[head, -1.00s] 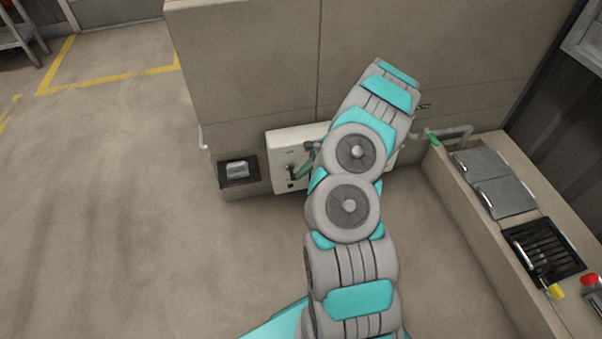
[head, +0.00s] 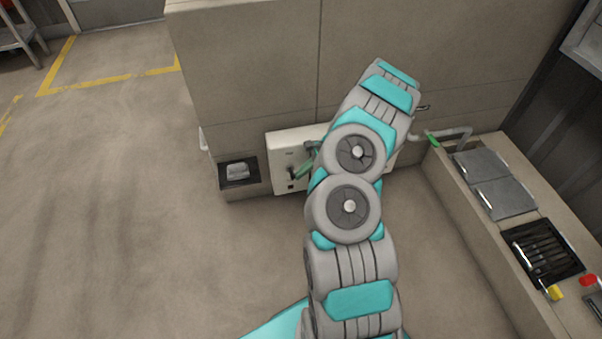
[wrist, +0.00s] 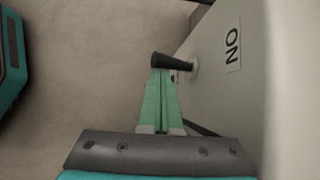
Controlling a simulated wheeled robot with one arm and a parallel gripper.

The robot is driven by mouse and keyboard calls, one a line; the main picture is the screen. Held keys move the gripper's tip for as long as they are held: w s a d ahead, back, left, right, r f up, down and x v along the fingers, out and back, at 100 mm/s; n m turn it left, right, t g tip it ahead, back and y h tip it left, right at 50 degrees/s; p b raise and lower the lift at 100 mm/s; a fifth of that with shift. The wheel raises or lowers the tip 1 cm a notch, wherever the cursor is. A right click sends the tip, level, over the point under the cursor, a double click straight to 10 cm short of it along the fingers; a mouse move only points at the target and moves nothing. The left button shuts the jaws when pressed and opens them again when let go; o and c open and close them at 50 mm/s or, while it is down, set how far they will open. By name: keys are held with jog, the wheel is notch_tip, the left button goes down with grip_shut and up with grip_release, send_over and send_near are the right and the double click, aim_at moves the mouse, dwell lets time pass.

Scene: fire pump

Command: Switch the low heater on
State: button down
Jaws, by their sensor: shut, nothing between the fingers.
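The low heater panel (head: 284,155) is a pale box low on the wall in the head view, partly hidden behind my arm. In the wrist view its pale face (wrist: 217,95) is seen edge-on at the right. A black lever switch (wrist: 173,62) sticks out from it to the left on a light round base, beside a label (wrist: 232,45) with the letters N and O. My gripper (wrist: 160,73) has its green fingers together and empty, with the tips right at the lever. I cannot tell if they touch it. In the head view my gripper (head: 303,167) is in front of the panel.
A counter with grey lids (head: 495,183) and a dark grill (head: 542,250) runs along the right. A pipe with a green handle (head: 433,139) is near the corner. The floor at left is clear.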

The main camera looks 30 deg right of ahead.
jog(key=shift+r+p, duration=0.3)
jog(key=shift+r, duration=0.35)
jog(key=shift+f, duration=0.15)
notch_tip(320, 180, down, 4)
jog(key=s+d+r+b, duration=0.1)
jog(key=s+d+b, duration=0.1)
jog(key=w+d+r, duration=0.1)
jog(key=d+r, duration=0.5)
jog(key=r, duration=0.1)
jog(key=shift+d+r, duration=0.25)
jog(key=shift+d, duration=0.05)
jog(key=shift+w, duration=0.1)
